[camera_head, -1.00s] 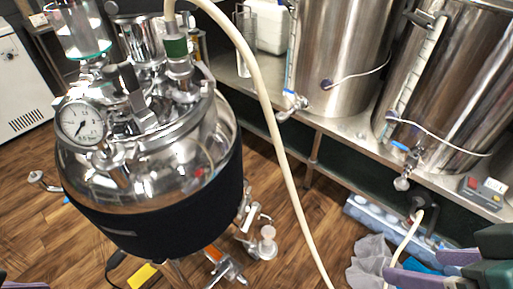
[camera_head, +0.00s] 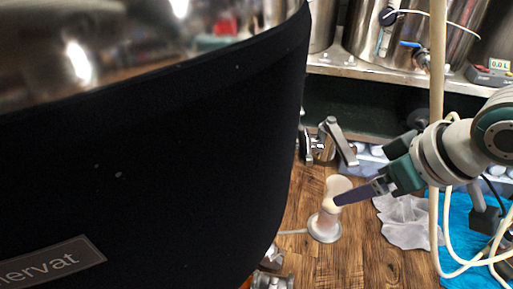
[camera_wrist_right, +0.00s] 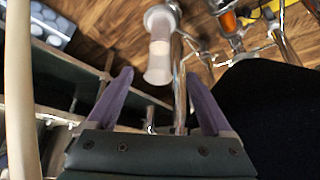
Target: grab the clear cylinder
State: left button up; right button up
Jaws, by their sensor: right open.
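A clear, cloudy-looking cylinder (camera_head: 327,212) with a wider round end stands low beside the dark vessel, above the wooden floor. It also shows in the right wrist view (camera_wrist_right: 160,52), just beyond the fingertips and roughly between their lines. My right gripper (camera_head: 338,200) reaches in from the right with its purple fingers at the cylinder, partly overlapping it. In the right wrist view my gripper (camera_wrist_right: 162,85) is open, with nothing held between the fingers. I cannot tell whether a finger touches the cylinder. My left gripper is not in view.
The big black-jacketed vessel (camera_head: 150,170) fills the left and stands close to the cylinder. Metal pipes and valves (camera_head: 272,278) sit below it. A steel shelf (camera_head: 370,72) with tanks is behind. A cream hose (camera_head: 436,150) hangs by my right arm. Crumpled plastic (camera_head: 405,220) lies right.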

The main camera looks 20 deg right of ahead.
aim_at(331, 207)
jog(key=b+x, duration=0.2)
jog(key=x, duration=0.1)
jog(key=b+x, duration=0.5)
jog(key=x, duration=0.1)
jog(key=shift+s+d+f+b, duration=0.1)
jog(key=shift+s+f+b, duration=0.2)
jog(key=shift+f, duration=0.3)
jog(key=shift+w+f, duration=0.2)
jog(key=shift+w, duration=0.1)
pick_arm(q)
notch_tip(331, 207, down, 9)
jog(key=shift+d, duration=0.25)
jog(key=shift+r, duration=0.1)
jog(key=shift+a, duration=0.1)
pick_arm(e)
grip_shut()
